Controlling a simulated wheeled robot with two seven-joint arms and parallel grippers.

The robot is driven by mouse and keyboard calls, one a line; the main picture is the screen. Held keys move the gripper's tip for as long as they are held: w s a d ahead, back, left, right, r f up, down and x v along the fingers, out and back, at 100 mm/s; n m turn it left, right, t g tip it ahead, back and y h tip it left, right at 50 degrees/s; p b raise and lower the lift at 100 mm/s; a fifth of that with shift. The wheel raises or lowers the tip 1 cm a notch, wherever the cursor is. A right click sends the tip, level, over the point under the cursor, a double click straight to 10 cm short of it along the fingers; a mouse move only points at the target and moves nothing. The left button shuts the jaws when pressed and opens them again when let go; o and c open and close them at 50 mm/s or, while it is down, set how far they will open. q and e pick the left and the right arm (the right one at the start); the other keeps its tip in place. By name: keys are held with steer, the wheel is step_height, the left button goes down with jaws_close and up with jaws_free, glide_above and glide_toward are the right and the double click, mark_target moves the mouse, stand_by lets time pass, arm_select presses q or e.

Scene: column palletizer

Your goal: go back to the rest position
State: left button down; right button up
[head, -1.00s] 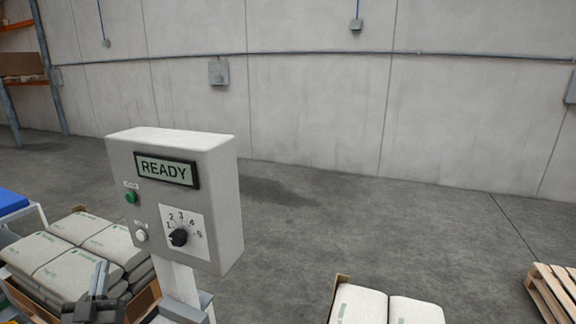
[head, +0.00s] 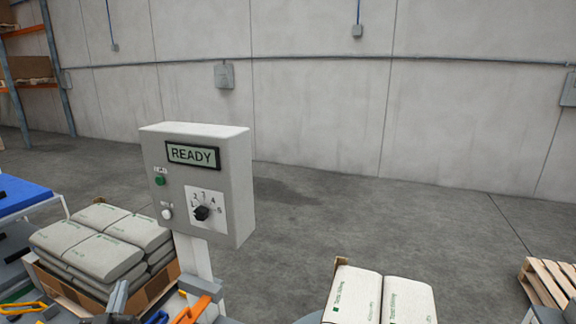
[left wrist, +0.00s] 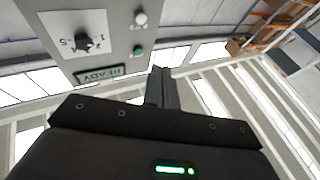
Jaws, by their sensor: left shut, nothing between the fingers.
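The left gripper (head: 117,298) shows at the bottom edge of the head view, in front of the stacked bags. In the left wrist view its fingers (left wrist: 160,87) are together with nothing between them. They point toward the grey control box (left wrist: 95,30), apart from it as far as I can tell. The control box (head: 200,185) stands upright on a post in the head view, its display reading READY. It has a green button (head: 160,181), a white button (head: 167,213) and a black dial (head: 202,213). My right gripper is not in view.
Grey bags (head: 105,240) are stacked in an open carton at the left. More bags (head: 385,297) lie at the bottom centre. A blue-topped table (head: 22,196) stands far left, a wooden pallet (head: 548,285) at the right. The floor (head: 400,220) behind is clear.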

arm_select(q)
steer(key=s+d+f+m+g+h, duration=0.1)
steer(key=s+d+f+g, duration=0.25)
steer(key=f, duration=0.25)
steer(key=s+d+f+m+g+h, duration=0.1)
steer(key=s+d+f+g+h, duration=0.15)
steer(key=d+f, duration=0.2)
steer(key=s+d+f+g+h, duration=0.1)
steer(key=s+d+f+g, duration=0.25)
steer(key=f, duration=0.25)
steer(key=s+d+f+m+g, duration=0.1)
steer(key=s+d+f+g, duration=0.15)
steer(key=s, duration=0.35)
steer(key=s+d+f+m+g+h, duration=0.1)
steer(key=s+d+f+g, duration=0.15)
steer(key=s, duration=0.25)
steer(key=s+d+f+m+g, duration=0.1)
steer(key=s+f+g, duration=0.25)
steer(key=s, duration=0.25)
step_height(320, 180, down, 25)
steer(key=s+g, duration=0.1)
steer(key=s, duration=0.1)
steer(key=s+a+f+g, duration=0.1)
steer(key=s+a+f, duration=0.1)
steer(key=s+f, duration=1.2)
steer(key=shift+s+a+f+g, duration=0.3)
steer(key=shift+s+f, duration=0.1)
steer(key=shift+s, duration=0.55)
steer(key=shift+m, duration=0.3)
